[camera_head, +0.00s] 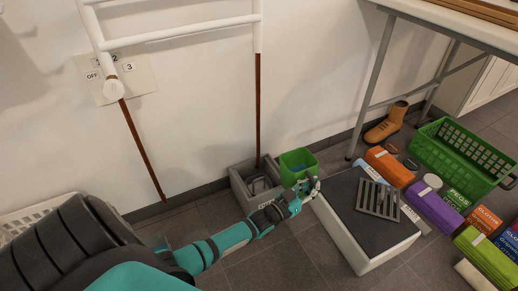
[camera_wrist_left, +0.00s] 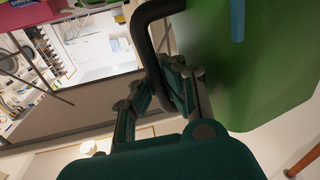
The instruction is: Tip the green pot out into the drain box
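The green pot (camera_head: 291,160) is upright or nearly so, just right of the grey drain box (camera_head: 237,184) by the wall. A bluish patch shows inside it. My left gripper (camera_head: 310,186) is at the pot's near right side. In the left wrist view the gripper (camera_wrist_left: 160,82) has its fingers closed around the pot's dark handle (camera_wrist_left: 143,35). The green pot wall (camera_wrist_left: 265,75) fills the right of that view, with a blue strip on it. The drain box is open on top, with dark shapes inside. My right gripper is not in view.
A low white platform with a dark top (camera_head: 342,195) stands right of the pot, with a grey grate (camera_head: 378,199) on it. A boot (camera_head: 386,123), coloured boxes (camera_head: 432,207) and a green basket (camera_head: 450,166) lie further right. Brown pipes (camera_head: 258,110) run down the wall.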

